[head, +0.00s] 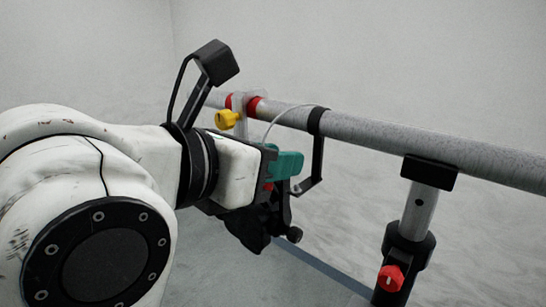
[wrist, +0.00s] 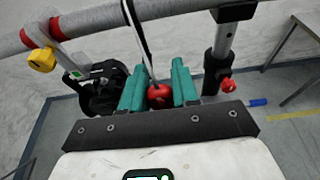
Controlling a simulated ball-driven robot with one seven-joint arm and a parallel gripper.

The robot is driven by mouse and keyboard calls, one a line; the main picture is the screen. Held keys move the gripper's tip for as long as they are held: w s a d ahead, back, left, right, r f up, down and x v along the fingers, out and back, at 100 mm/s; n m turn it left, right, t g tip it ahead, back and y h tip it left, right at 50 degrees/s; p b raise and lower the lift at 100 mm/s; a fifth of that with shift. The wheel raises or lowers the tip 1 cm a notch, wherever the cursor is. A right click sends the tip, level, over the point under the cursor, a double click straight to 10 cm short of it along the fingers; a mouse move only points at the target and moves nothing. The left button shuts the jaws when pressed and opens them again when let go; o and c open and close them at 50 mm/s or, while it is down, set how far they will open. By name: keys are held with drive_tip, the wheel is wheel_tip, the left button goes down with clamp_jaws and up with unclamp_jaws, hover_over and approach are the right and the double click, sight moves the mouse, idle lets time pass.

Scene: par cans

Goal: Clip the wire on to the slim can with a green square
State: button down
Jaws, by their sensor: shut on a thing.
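My gripper (wrist: 159,92) has teal fingers, closed on a round red piece (wrist: 160,97). A thin pale wire (head: 285,112) arcs over the rail and down to my fingers; the red piece appears to be its end. In the head view my gripper (head: 287,165) is beside a black bracket hanging from the rail. A black can (head: 250,226) hangs below my gripper, mostly hidden by it. In the wrist view a black can (wrist: 100,92) is left of the fingers, with a small green mark (wrist: 76,74) near its top left. I cannot tell how slim it is.
A grey rail (head: 420,150) crosses above the can. A red-banded clamp with a yellow knob (head: 227,119) is on the rail to the left. A stand post (head: 415,215) with a red knob (head: 390,278) supports it at right. A table (wrist: 300,50) stands at far right.

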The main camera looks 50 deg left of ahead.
drive_tip(key=shift+f+b, duration=2.3)
drive_tip(key=shift+f, duration=0.45)
drive_tip(key=shift+w+a+f+p, duration=0.1)
drive_tip(key=shift+w+a+p, duration=0.6)
drive_tip(key=shift+w+a, duration=1.5)
drive_tip(key=shift+w+a+p, duration=0.65)
drive_tip(key=shift+w+a, duration=0.45)
drive_tip(key=shift+a, duration=2.05)
drive_tip(key=shift+w+a+f+p, duration=0.1)
drive_tip(key=shift+w+a+p, duration=0.6)
drive_tip(key=shift+w+a, duration=1.5)
drive_tip(key=shift+s+a, duration=0.25)
drive_tip(key=shift+a, duration=0.8)
drive_tip(key=shift+f, duration=0.2)
